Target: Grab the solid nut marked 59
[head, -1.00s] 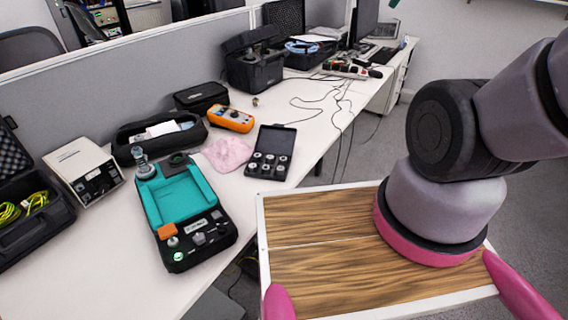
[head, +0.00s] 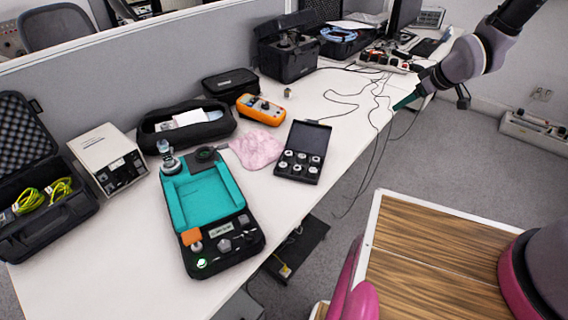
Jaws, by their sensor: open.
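Several small metallic nuts (head: 301,157) sit in rows in the open black case (head: 309,136) on the white table. Their markings are too small to read, so I cannot tell which one is marked 59. My gripper (head: 399,105) has dark teal fingers and hangs over the right edge of the table, to the right of the case and apart from it. It is open, with nothing seen in it.
A teal and black calibrator (head: 205,195) stands left of the case. A pink cloth (head: 257,149) and an orange meter (head: 260,109) lie near it. Thin black cables (head: 352,100) run between the case and my gripper. Table around the case front is clear.

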